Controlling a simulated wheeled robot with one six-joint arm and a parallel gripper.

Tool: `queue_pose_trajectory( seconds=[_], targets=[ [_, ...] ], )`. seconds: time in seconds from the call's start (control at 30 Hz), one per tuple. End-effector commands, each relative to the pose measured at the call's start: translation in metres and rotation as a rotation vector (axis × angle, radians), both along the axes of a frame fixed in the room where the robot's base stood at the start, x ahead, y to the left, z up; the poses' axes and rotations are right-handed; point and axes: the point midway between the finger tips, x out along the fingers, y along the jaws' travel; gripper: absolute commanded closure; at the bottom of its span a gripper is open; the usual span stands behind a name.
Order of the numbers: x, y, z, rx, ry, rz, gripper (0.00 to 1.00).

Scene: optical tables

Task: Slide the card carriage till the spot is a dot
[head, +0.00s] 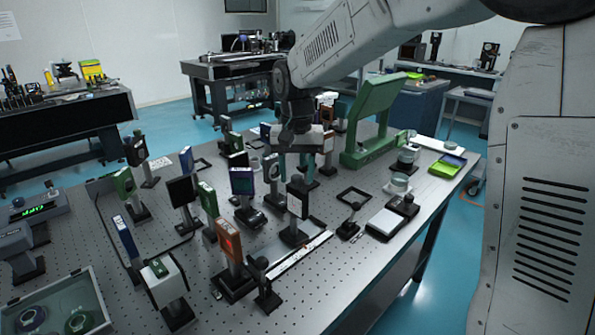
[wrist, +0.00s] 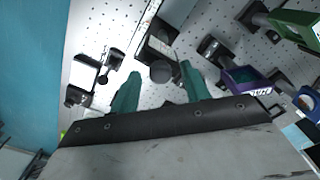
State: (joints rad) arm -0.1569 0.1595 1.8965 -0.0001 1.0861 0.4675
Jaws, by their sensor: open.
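A dark upright card carriage (head: 297,205) with a pale edge stands at a white scale rail (head: 298,256) near the table's middle. An orange-framed card (head: 229,243) stands on a dark base to its left; I cannot make out the spot's shape. My gripper (head: 294,163) hangs above the carriage, jaws down. In the wrist view my gripper (wrist: 160,70) is open, its green fingers apart. A round dark knob (wrist: 160,73) shows between the fingertips, with the dark carriage base (wrist: 157,42) beyond it. Whether the fingers are level with the knob is unclear.
Several framed optics crowd the perforated table (head: 345,275), such as a blue-framed one (head: 242,181) left of the carriage. A tall green stand (head: 373,120) is behind right. A white pad (head: 385,221) and a lime tray (head: 447,166) lie right. The front edge is mostly clear.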

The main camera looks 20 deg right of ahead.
Motion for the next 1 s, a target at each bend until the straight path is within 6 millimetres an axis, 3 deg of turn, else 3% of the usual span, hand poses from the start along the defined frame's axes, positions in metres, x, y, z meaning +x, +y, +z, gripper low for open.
queue_pose_trajectory(
  seconds=[0.5,1.0],
  targets=[
    [0.000,0.000,0.071,0.000,-0.002,0.000,0.54],
    [0.000,0.000,0.077,0.001,-0.001,0.031,0.54]
  ],
)
